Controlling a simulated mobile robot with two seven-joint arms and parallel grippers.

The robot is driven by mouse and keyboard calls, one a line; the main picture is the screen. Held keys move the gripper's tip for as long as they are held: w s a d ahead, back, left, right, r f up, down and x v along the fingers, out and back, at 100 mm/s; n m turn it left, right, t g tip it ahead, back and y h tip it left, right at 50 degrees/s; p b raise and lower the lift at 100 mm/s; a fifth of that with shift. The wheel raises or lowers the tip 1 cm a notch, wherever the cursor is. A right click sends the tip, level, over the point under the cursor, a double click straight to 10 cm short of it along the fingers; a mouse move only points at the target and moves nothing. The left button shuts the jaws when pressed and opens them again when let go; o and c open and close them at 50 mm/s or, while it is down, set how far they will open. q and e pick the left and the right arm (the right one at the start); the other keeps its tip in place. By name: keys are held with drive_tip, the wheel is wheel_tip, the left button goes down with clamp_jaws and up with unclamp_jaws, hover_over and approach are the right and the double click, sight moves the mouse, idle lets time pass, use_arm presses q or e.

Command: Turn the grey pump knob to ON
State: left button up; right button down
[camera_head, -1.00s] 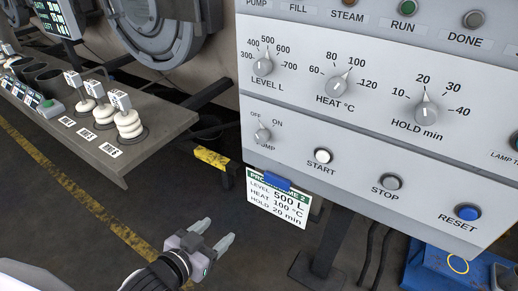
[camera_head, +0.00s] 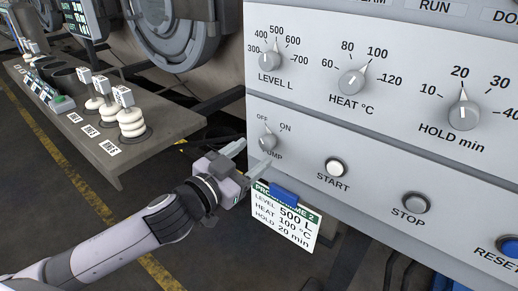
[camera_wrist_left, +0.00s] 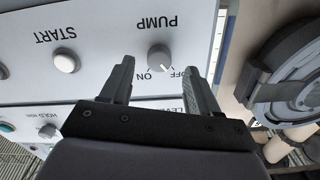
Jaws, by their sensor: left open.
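The grey pump knob (camera_head: 268,141) is on the lower left of the control panel, between the OFF and ON marks and the PUMP label. Its pointer leans up and left, toward OFF. My left gripper (camera_head: 254,155) is open and empty in front of the panel, just left of and below the knob in the head view. In the left wrist view, turned upside down, the knob (camera_wrist_left: 159,57) shows between the two spread fingers of the gripper (camera_wrist_left: 157,66). Whether a finger touches it cannot be told. My right gripper is out of view.
The white START button (camera_head: 336,167) and grey STOP button (camera_head: 416,203) are right of the knob. A programme card (camera_head: 285,218) under a blue clip (camera_head: 284,196) hangs below it.

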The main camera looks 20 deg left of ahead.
sight(264, 147)
use_arm(q)
drive_tip(key=shift+x, duration=1.7)
drive_tip(key=c, duration=1)
